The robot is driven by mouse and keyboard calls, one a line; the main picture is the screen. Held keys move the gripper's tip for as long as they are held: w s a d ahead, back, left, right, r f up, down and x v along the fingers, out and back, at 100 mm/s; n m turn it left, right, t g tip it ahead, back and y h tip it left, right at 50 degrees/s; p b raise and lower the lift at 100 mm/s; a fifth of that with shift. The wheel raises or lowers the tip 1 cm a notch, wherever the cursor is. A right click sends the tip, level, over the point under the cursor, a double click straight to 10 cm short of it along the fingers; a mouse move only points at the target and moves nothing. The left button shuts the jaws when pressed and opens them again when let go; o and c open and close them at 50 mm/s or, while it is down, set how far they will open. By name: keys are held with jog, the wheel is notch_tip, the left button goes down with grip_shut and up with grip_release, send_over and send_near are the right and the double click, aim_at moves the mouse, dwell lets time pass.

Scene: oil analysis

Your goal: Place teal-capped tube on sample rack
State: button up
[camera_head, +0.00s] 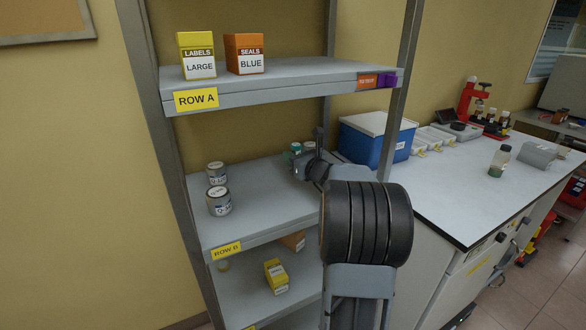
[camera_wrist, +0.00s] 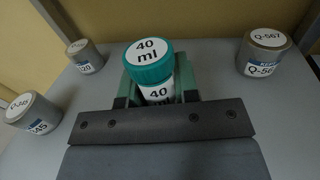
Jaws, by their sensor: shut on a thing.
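The teal-capped tube (camera_wrist: 150,72) stands upright in the wrist view, with "40 ml" on its cap and a white label marked 40. My gripper (camera_wrist: 153,88) is shut on it, with a green finger on each side. In the head view, my gripper (camera_head: 298,160) is at the back right of the Row B shelf (camera_head: 255,205). A bit of teal (camera_head: 295,148) shows there, mostly hidden by my gripper. I cannot tell whether the tube's base touches the shelf. A red stand with small bottles (camera_head: 490,125) is on the far counter; I cannot tell whether it is the sample rack.
Grey cans stand near the tube in the wrist view: left front (camera_wrist: 32,112), left back (camera_wrist: 85,57) and right (camera_wrist: 262,53). The Row A shelf (camera_head: 280,88) is above.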

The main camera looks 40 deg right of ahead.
jog(key=f, duration=0.3)
jog(key=shift+w+a+b, duration=0.2)
jog(key=shift+w+b, duration=0.1)
jog(key=shift+w, duration=0.05)
jog(key=shift+f, duration=0.5)
jog(key=shift+f, duration=0.1)
jog(key=o, duration=0.9)
jog(key=shift+s+r, duration=0.15)
jog(key=shift+r, duration=0.05)
jog(key=s, duration=1.1)
jog(key=shift+s+d, duration=0.4)
